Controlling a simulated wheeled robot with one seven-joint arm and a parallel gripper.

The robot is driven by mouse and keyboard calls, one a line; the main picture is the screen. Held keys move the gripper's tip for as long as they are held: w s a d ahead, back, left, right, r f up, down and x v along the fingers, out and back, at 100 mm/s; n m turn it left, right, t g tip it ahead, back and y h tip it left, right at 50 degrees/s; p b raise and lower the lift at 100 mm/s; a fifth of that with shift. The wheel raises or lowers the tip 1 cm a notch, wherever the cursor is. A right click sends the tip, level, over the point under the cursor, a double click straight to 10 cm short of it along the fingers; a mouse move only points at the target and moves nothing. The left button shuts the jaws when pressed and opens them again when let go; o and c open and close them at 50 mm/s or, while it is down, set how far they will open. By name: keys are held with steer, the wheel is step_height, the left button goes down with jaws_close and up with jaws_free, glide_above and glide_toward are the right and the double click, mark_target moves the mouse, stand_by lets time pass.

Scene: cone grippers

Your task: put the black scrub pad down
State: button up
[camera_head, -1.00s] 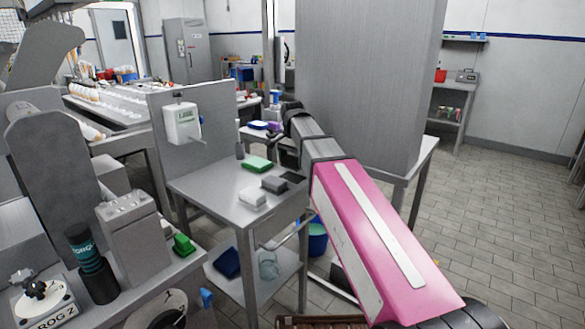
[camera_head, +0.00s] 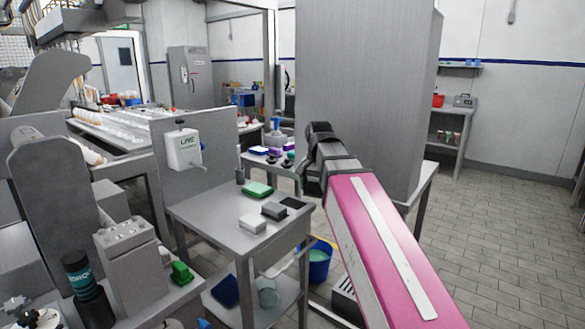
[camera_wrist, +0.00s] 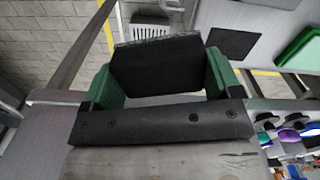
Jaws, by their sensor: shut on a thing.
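The black scrub pad (camera_wrist: 158,66) is held between the two green fingers of my gripper (camera_wrist: 160,82) in the wrist view. The gripper is shut on it, with a finger at each side. The pad is off the steel table (camera_head: 213,213), near the table's edge. A second flat black pad (camera_wrist: 232,42) lies on the table in the wrist view; it also shows at the table's right side in the head view (camera_head: 293,202). In the head view my dark wrist hides the fingers and the held pad.
On the table are a green pad (camera_head: 257,189), a grey block (camera_head: 273,210) and a white block (camera_head: 252,224). The table's left front is bare. A tall steel cabinet (camera_head: 365,90) stands behind my arm, and a blue bucket (camera_head: 319,264) stands on the floor.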

steer(key=d+f+n, duration=0.1)
steer(key=d+n, duration=0.1)
steer(key=d, duration=0.3)
steer(key=s+d+f+n, duration=0.1)
steer(key=d+n, duration=0.1)
steer(key=d, duration=0.4)
steer(key=shift+f+n, duration=0.3)
